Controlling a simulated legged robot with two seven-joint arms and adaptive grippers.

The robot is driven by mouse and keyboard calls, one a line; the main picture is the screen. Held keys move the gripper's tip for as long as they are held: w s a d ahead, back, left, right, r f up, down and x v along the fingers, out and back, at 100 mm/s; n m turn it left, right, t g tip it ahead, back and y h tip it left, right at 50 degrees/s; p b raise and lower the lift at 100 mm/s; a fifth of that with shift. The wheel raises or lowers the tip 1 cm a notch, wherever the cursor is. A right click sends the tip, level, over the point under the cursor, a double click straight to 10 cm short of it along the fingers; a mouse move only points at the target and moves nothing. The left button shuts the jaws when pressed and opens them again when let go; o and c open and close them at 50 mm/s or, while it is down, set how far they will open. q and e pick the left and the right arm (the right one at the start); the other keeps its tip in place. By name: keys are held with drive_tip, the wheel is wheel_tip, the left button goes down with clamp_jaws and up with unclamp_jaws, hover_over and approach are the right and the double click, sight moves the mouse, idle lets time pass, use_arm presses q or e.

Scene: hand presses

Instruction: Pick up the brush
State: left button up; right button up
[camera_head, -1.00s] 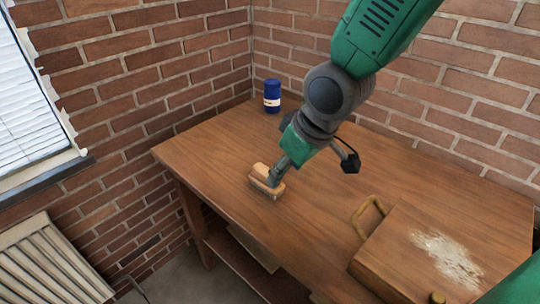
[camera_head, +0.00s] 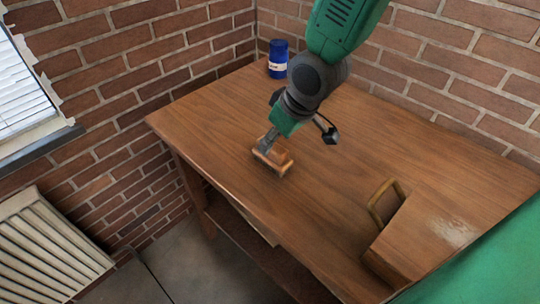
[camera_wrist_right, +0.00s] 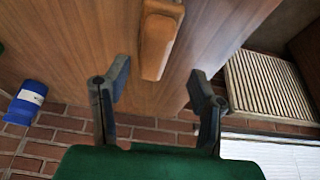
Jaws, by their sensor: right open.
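The brush (camera_head: 277,160), a small brown wooden block, lies on the workbench near its left front edge in the head view. In the right wrist view the brush (camera_wrist_right: 158,38) shows at the top middle, ahead of the fingertips. My right gripper (camera_head: 267,142) reaches down from above at the brush and partly covers it. In the wrist view my right gripper (camera_wrist_right: 160,82) has its two dark fingers apart, with nothing between them. The brush is in line with this gap, beyond the tips. My left gripper is not in view.
A wooden workbench (camera_head: 210,120) stands against brick walls. A blue can (camera_head: 278,60) is at its back left corner. A wooden box or board (camera_head: 425,235) with a curved handle (camera_head: 384,202) is at the right. The bench middle is clear. A radiator (camera_head: 45,245) stands lower left.

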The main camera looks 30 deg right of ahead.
sight(276, 144)
drive_tip(key=f, duration=0.1)
drive_tip(key=w+f, duration=0.1)
drive_tip(key=w+d+f, duration=0.1)
drive_tip(key=f, duration=0.1)
drive_tip(key=shift+b, duration=0.35)
drive_tip(key=shift+w+a+f, duration=0.1)
drive_tip(key=shift+w+f, duration=0.05)
drive_tip(key=shift+f, duration=0.05)
drive_tip(key=shift+a+r, duration=0.15)
drive_tip(key=shift+a, duration=0.45)
drive_tip(key=shift+c, duration=0.8)
clamp_jaws()
drive_tip(key=shift+d, duration=0.4)
drive_tip(key=shift+r, duration=0.2)
drive_tip(key=r, duration=0.3)
drive_tip(key=r+p, duration=0.1)
drive_tip(key=r, duration=0.2)
drive_tip(key=r+p, duration=0.1)
drive_tip(key=r, duration=0.2)
drive_tip(key=shift+a, duration=0.3)
drive_tip(key=shift+d+r, duration=0.1)
drive_tip(key=shift+r, duration=0.2)
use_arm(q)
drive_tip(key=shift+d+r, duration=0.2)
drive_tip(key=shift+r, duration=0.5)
use_arm(e)
drive_tip(key=shift+d, duration=0.1)
